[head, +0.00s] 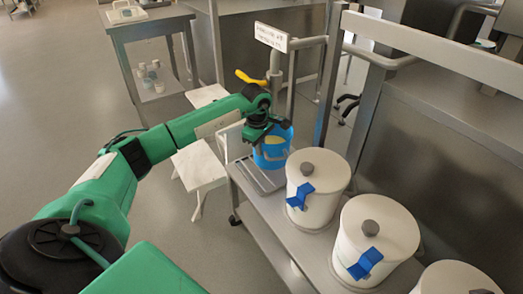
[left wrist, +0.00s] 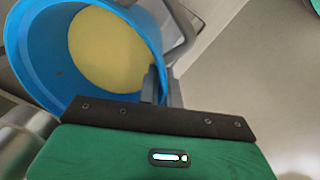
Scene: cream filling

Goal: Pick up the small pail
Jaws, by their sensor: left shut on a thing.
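The small pail (head: 272,158) is blue and stands near the far left end of the metal bench in the head view. In the left wrist view the pail (left wrist: 22,62) is seen from above with pale yellow filling (left wrist: 110,48) inside. My left gripper (head: 264,134) is over the pail's upper edge. In the left wrist view my left gripper (left wrist: 160,88) is shut on the pail's wall at the rim. I cannot tell whether the pail's base touches the surface below. My right gripper is not in view.
Several white lidded containers with blue taps, the nearest to the pail being this container (head: 316,190), stand in a row on the metal bench (head: 265,208). A yellow tap handle (head: 252,79) rises behind the pail. A white stool (head: 198,166) stands left of the bench.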

